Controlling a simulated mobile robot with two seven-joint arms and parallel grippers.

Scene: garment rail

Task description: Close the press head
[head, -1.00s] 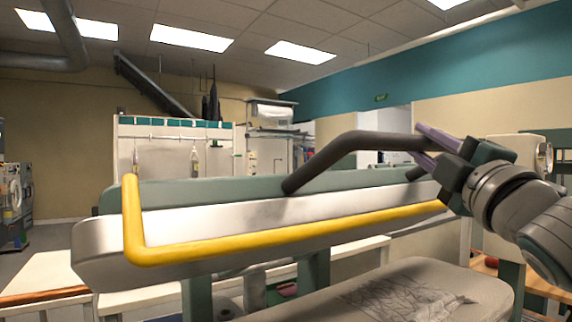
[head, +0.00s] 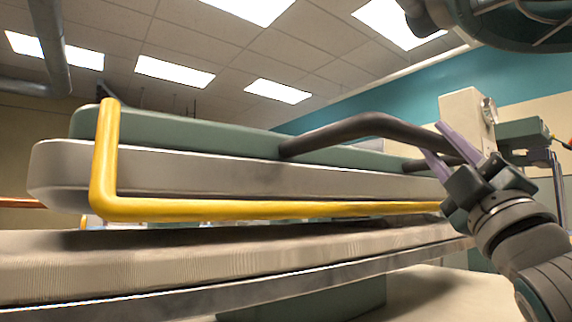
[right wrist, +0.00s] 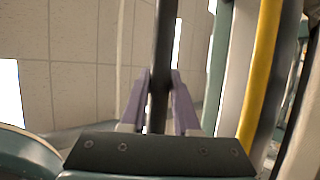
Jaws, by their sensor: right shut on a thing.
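The press head (head: 230,178) is a long silver slab with a green top and a yellow bar (head: 260,209) along its lower front. It hangs low over the pale padded bed (head: 150,268); a narrow gap shows between them at the left. Its dark handle (head: 345,130) arches along the front. My right gripper (head: 432,141) is at the right end of this handle. In the right wrist view, the purple fingers of my right gripper (right wrist: 160,80) are shut on the dark handle bar (right wrist: 164,40). My left gripper is in neither view.
A cream box-shaped unit (head: 466,118) stands behind my right gripper. A green block (head: 524,134) is farther right. Ceiling lights and a teal wall band (head: 355,95) fill the background. The far ends of the press are partly hidden.

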